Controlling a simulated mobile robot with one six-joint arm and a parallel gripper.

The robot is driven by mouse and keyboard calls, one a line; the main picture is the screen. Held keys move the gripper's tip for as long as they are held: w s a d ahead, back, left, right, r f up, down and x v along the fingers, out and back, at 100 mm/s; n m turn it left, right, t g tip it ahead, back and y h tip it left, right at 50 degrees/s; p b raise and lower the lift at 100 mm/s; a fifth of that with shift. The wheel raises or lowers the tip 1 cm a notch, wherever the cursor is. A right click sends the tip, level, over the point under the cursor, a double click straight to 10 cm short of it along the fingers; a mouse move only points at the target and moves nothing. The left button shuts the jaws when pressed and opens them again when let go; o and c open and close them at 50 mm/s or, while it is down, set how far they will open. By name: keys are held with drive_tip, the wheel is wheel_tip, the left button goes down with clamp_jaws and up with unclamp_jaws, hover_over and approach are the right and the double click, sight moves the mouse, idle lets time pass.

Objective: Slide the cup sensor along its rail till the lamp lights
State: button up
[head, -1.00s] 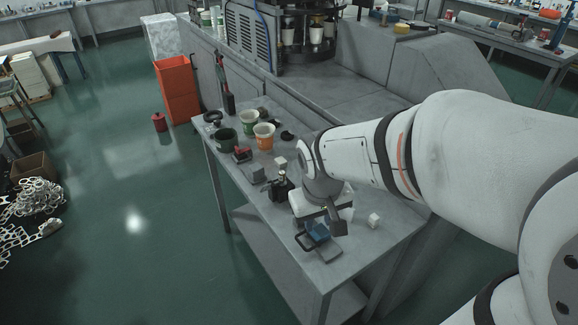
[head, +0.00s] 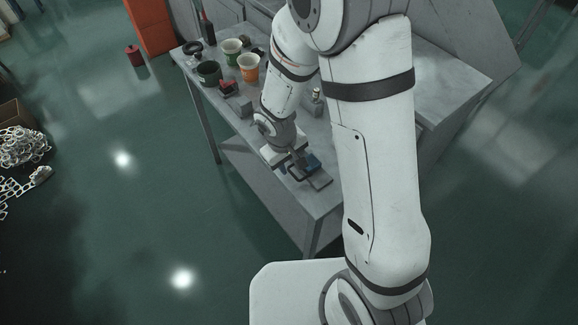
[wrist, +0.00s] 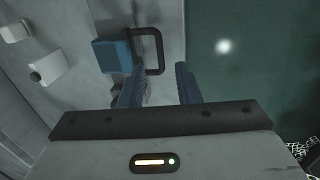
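My gripper (head: 298,166) is over the front end of the grey bench. In the wrist view its two blue fingers (wrist: 158,84) stand apart with a gap between them, showing bench edge and floor and no held thing. A blue block (wrist: 113,57) with a dark loop (wrist: 152,48) lies on the bench just beyond the left finger; it also shows in the head view (head: 312,163). I cannot tell if the finger touches it. I cannot make out the cup sensor, its rail or a lit lamp; my arm covers part of the bench.
Small pale blocks (wrist: 46,68) lie at left in the wrist view. Open floor (head: 120,220) lies beside it.

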sight(292, 173)
drive_tip(key=shift+w+d+f, duration=0.1)
drive_tip(key=shift+d+f, duration=0.1)
drive_tip(key=shift+f, duration=1.3)
clamp_jaws()
